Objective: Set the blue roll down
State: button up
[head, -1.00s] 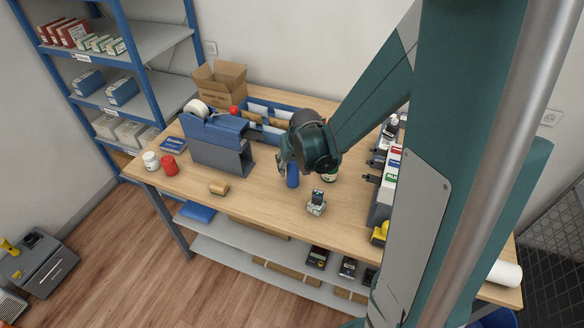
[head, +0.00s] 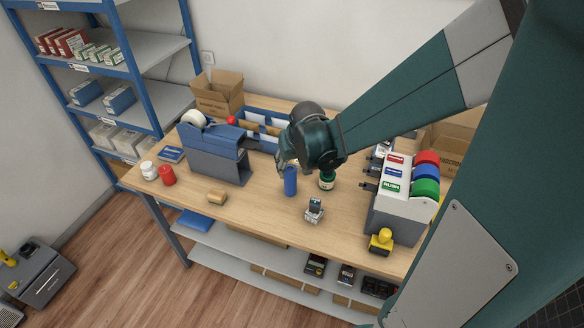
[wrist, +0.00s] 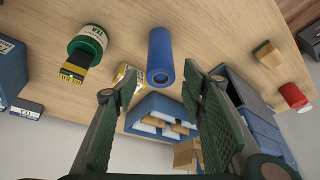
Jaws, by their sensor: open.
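The blue roll (head: 290,182) stands upright on the wooden counter (head: 258,207), near its middle. In the wrist view the blue roll (wrist: 160,55) lies beyond my fingertips, with a visible gap to both fingers. My gripper (head: 284,160) is just above and behind the roll in the head view, and its fingers are partly hidden by my wrist. In the wrist view my gripper (wrist: 166,85) has its fingers spread wide with nothing between them.
A green-labelled jar (head: 326,181) stands close right of the roll. A small stamp-like device (head: 314,210) is in front, a grey label dispenser (head: 400,207) further right. A blue-grey stand (head: 217,160) and a tan block (head: 217,197) are left. The counter's front middle is clear.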

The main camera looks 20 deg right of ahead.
jog(key=shift+s+r, duration=0.1)
jog(key=shift+r, duration=0.05)
dwell(0.7)
jog(key=shift+s+a+r, duration=0.2)
jog(key=shift+s+r, duration=0.1)
jog(key=shift+r, duration=0.2)
jog(key=s+a+r+n+t, duration=0.1)
jog(key=s+a+r, duration=0.3)
jog(key=s+r, duration=0.3)
jog(key=s+a+r+n+t, duration=0.1)
jog(key=s+a+r, duration=0.3)
jog(key=s+r, duration=0.3)
jog(key=shift+s+r+t, duration=0.25)
jog(key=shift+s+t, duration=0.05)
jog(key=shift+s, duration=2.5)
notch_tip(320, 180, down, 4)
jog(key=b, duration=0.4)
jog(key=shift+f, duration=0.2)
